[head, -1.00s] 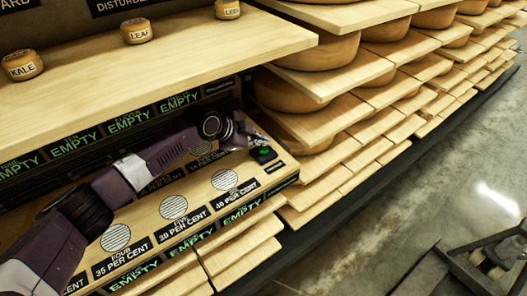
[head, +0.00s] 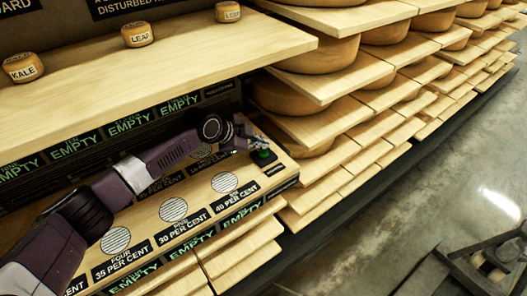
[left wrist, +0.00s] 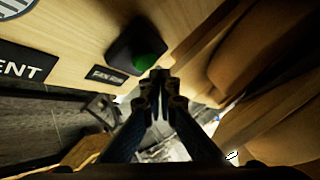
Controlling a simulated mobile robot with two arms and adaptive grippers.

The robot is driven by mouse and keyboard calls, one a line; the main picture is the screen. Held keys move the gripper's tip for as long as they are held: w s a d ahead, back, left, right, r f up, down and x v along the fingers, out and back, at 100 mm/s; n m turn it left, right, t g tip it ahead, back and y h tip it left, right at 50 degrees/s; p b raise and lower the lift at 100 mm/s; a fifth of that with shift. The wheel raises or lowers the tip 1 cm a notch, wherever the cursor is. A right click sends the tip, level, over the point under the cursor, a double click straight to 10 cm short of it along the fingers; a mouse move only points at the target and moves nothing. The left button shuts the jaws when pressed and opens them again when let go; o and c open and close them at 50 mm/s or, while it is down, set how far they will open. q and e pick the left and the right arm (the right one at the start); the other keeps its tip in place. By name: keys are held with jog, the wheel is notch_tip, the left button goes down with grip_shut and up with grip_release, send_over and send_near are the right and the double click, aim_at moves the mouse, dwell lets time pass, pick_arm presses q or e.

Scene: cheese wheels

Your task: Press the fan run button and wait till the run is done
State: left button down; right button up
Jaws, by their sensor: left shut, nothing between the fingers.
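The fan run button is a green dome on a black box (head: 264,156) at the right end of the labelled wooden shelf. It also shows in the left wrist view as a green dome (left wrist: 147,62) on its dark base. My left gripper (head: 254,141) is right at the box in the head view, partly covering it. In the left wrist view my left gripper (left wrist: 159,76) has its fingertips together, with nothing between them, just beside the green dome. I cannot tell whether they touch it. My right gripper is not in view.
The labelled shelf (head: 150,215) has round vents marked with percentages and several green EMPTY signs. A wooden shelf (head: 190,60) above it holds small cheeses marked KALE, LEAF and LEEK. Large cheese wheels (head: 330,55) on boards fill the racks at right.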

aim_at(262, 153)
pick_arm(q)
jog(key=shift+f, duration=0.1)
jog(key=shift+f+b, duration=0.3)
jog(key=shift+f, duration=0.05)
jog(key=shift+f+b, duration=0.4)
jog(key=shift+f, duration=0.1)
dwell(0.7)
jog(key=shift+r, duration=0.15)
jog(key=shift+r+p, duration=0.65)
jog(key=shift+r, duration=0.15)
notch_tip(262, 153, up, 5)
jog(key=p, duration=0.3)
jog(key=shift+p, duration=0.4)
dwell(0.5)
